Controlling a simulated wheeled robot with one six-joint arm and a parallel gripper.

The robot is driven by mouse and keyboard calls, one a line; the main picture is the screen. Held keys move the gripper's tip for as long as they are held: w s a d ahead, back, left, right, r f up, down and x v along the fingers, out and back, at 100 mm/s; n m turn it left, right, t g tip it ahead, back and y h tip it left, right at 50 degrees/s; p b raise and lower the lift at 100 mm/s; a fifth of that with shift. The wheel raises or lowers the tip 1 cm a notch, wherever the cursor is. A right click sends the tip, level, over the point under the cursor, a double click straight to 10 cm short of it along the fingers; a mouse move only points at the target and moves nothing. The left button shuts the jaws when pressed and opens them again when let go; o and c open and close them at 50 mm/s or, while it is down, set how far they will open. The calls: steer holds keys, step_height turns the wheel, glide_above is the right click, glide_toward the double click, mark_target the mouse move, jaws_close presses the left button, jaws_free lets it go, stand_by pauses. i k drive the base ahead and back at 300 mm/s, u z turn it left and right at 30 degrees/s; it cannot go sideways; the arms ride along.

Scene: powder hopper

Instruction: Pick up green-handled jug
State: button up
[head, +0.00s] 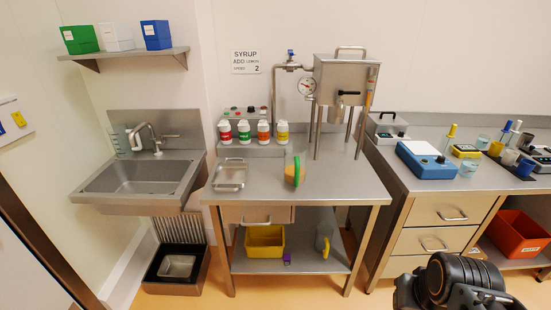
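Dark parts at the end of my arm show at the lower right edge, well apart from the jug and in front of the right-hand bench. No fingertips can be made out there, so I cannot see whether my gripper is open or shut.
A steel tray (229,175) lies left of the jug, and several capped bottles (264,133) stand behind. The steel hopper (340,80) rises on legs at the back right. A greyish jug (323,243) and a yellow bin (265,242) are on the lower shelf.

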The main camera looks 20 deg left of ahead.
mark_target(296, 168)
steer(key=u, duration=0.85)
steer(key=i, duration=1)
steer(key=u, duration=1.2)
steer(key=i, duration=0.25)
steer(key=u, duration=0.35)
